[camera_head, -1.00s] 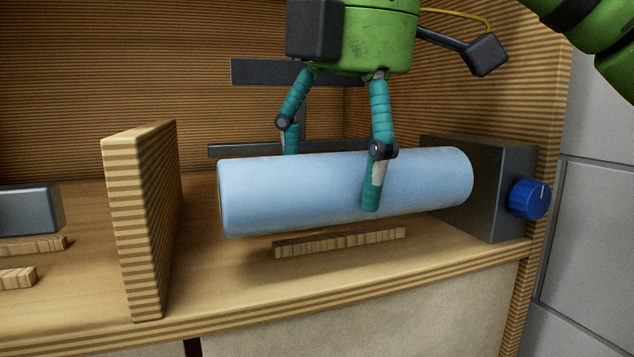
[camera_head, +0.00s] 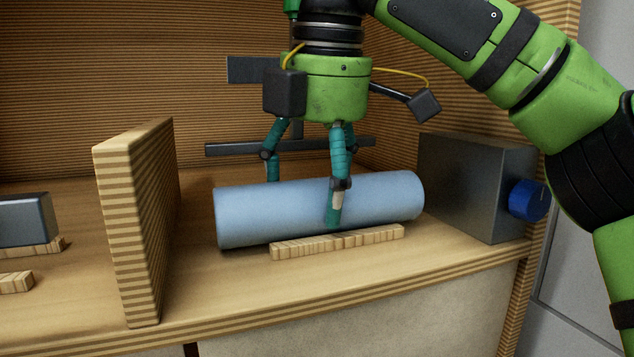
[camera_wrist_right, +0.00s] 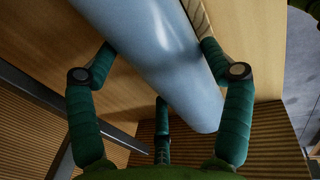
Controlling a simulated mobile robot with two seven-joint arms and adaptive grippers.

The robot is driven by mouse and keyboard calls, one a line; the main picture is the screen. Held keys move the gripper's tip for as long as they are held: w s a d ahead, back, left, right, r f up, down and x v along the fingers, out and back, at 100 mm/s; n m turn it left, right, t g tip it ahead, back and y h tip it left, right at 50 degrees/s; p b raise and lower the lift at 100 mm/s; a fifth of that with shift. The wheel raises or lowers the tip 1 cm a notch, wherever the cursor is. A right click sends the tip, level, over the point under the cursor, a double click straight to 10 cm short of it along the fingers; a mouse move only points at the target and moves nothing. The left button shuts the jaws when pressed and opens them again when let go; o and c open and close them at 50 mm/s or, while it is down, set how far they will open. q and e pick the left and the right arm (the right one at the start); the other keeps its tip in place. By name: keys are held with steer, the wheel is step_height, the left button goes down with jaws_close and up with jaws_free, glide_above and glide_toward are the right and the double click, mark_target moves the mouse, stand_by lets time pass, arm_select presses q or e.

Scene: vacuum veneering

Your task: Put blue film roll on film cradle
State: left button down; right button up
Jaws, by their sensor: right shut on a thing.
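The blue film roll (camera_head: 385,202) lies sideways in my right gripper (camera_head: 303,205), low over the shelf. My right gripper is shut on the roll from above, with one finger on its front face and another behind it. The wrist view shows the roll (camera_wrist_right: 150,45) running between the fingers. A pale wooden strip (camera_head: 340,242), apparently the front part of the film cradle, lies along the roll's lower front edge. I cannot tell whether the roll touches the shelf or cradle; its underside is hidden. My left gripper is not in view.
An upright striped wooden divider (camera_head: 130,225) stands left of the roll. A grey box (camera_head: 470,185) with a blue knob (camera_head: 528,200) stands close to the right. A dark bar (camera_head: 225,149) runs behind. Another grey block (camera_head: 22,218) sits beyond the divider.

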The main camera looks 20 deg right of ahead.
mark_target(320, 180)
steer(key=shift+s+a, duration=0.1)
steer(key=o, duration=1.1)
steer(key=shift+f, duration=0.15)
steer(key=o, duration=0.4)
steer(key=shift+c, duration=0.2)
steer(key=r, duration=0.3)
steer(key=s+r, duration=0.1)
steer(key=r, duration=0.1)
steer(key=shift+r, duration=0.25)
steer(key=shift+s+r, duration=0.15)
steer(key=shift+r, duration=0.2)
steer(key=shift+s+r, duration=0.1)
steer(key=shift+r, duration=0.65)
